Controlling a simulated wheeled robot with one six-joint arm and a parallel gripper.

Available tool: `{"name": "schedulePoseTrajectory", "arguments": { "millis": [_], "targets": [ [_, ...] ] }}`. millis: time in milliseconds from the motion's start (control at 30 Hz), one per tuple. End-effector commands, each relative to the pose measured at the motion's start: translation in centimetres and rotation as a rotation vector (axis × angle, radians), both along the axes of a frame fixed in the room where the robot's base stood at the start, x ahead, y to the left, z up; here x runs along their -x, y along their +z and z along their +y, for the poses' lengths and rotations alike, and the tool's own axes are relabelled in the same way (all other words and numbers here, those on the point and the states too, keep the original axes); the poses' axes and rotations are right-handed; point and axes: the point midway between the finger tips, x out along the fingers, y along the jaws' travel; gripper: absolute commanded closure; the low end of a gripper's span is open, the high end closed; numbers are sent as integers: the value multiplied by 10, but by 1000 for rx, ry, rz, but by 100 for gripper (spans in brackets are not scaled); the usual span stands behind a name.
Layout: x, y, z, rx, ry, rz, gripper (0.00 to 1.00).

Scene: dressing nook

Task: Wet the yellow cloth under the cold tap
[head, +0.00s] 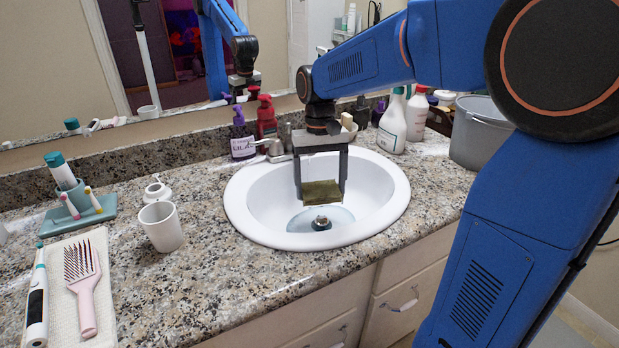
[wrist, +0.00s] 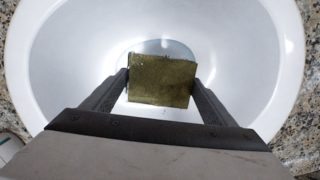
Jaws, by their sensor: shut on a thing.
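The yellow cloth (head: 321,192) looks dark olive-yellow, a small flat square. My gripper (head: 320,196) is shut on it, one finger at each side, and holds it over the bowl of the white sink (head: 390,205). In the wrist view the cloth (wrist: 161,80) sits between the fingertips of my gripper (wrist: 161,84) with the white basin (wrist: 75,60) around it. Water shows at the bottom of the bowl around the drain (head: 320,223). The tap (head: 268,144) is at the back of the sink, partly hidden by my gripper. I cannot tell whether water is running.
Purple (head: 242,138) and red (head: 266,117) pump bottles stand behind the sink at left. A white cup (head: 160,226) stands left of it. White spray bottles (head: 393,122) and a grey bucket (head: 478,132) are at right. A pink brush (head: 84,285) lies on a towel at front left.

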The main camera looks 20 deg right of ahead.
Motion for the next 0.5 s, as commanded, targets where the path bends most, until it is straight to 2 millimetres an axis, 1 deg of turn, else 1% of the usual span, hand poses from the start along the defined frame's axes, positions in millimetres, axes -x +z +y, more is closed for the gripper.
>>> {"name": "schedulePoseTrajectory", "arguments": {
  "millis": [167,500],
  "targets": [
    [2,2,0,0,0,-1,39],
    [22,19,-2,0,0,-2,39]
  ]
}}
